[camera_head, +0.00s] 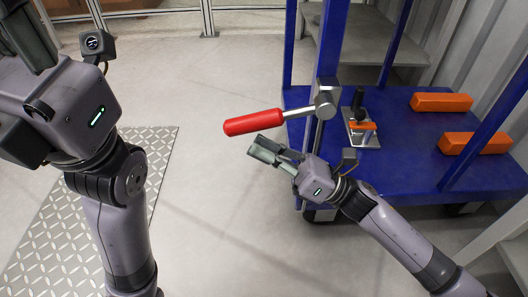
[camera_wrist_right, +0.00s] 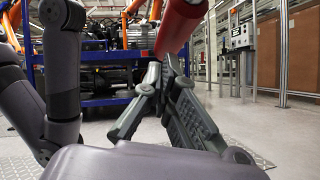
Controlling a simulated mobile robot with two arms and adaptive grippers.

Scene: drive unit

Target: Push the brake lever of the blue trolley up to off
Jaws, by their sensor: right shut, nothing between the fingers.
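The blue trolley (camera_head: 400,178) stands at the right in the head view. Its brake lever has a red grip (camera_head: 253,122) that points left from a grey pivot (camera_head: 325,104) on the trolley's post, with the grip end slightly lower in the picture. My right gripper (camera_head: 264,151) is shut and empty, close below the red grip. In the right wrist view, the red grip (camera_wrist_right: 180,25) is just beyond the fingertips (camera_wrist_right: 168,62); I cannot tell whether they touch. My left gripper (camera_head: 28,35) is at the upper left, partly cut off, away from the trolley.
Orange blocks (camera_head: 441,102) and a metal clamp plate (camera_head: 362,135) sit on the trolley deck. A blue upright (camera_head: 288,45) rises behind the lever. A patterned metal floor plate (camera_head: 65,225) lies at the left. The floor between it and the trolley is clear.

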